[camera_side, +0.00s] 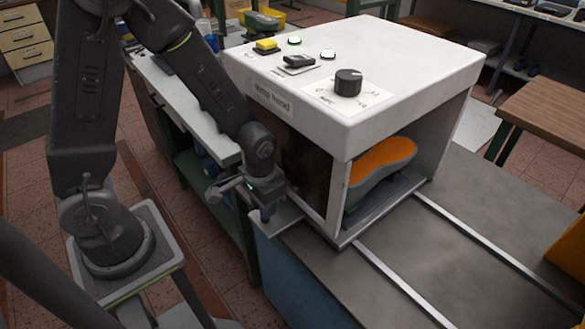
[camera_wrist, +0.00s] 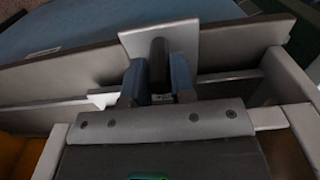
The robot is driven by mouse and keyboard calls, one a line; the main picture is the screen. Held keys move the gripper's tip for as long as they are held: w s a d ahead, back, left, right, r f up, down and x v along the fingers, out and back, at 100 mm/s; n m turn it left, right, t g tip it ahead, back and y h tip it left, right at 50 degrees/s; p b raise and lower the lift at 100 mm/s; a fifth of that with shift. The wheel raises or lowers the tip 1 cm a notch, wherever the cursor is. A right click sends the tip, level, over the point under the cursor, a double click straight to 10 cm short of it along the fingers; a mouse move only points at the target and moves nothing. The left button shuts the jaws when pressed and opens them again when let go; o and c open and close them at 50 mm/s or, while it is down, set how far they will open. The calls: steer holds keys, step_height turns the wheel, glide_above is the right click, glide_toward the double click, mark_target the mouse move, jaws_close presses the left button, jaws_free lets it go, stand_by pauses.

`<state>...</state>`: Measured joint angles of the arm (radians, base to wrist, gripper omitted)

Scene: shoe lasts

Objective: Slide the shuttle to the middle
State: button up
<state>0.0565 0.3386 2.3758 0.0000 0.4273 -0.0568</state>
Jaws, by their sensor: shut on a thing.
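The shuttle (camera_side: 346,239) is a low grey plate on rails, partly inside a white box-shaped machine (camera_side: 400,100). A grey shoe form with an orange top (camera_side: 385,158) shows inside the box, above the plate. My gripper (camera_side: 266,212) is low at the box's left side, by a grey plate that juts out there. In the wrist view my gripper (camera_wrist: 158,92) has its two blue-grey fingers closed on a dark upright handle (camera_wrist: 158,60), which stands at a light grey tab (camera_wrist: 188,45). The handle's join to the shuttle is hidden.
Two metal rails (camera_side: 475,240) run along the grey bench (camera_side: 440,270) to the right of the box; the bench between them is clear. The box top carries a black knob (camera_side: 348,82), a yellow button (camera_side: 266,46) and lamps. The box walls stand close to my gripper.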

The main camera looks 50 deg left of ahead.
steer(key=d, duration=1.9)
steer(key=shift+s+d+r, duration=0.1)
steer(key=shift+d, duration=0.2)
steer(key=d, duration=0.7)
steer(key=shift+f, duration=0.2)
jaws_close()
steer(key=shift+d+r, duration=0.1)
steer(key=shift+d, duration=2.8)
steer(key=d, duration=1)
steer(key=d+t, duration=0.1)
steer(key=d, duration=0.8)
steer(key=shift+t, duration=0.3)
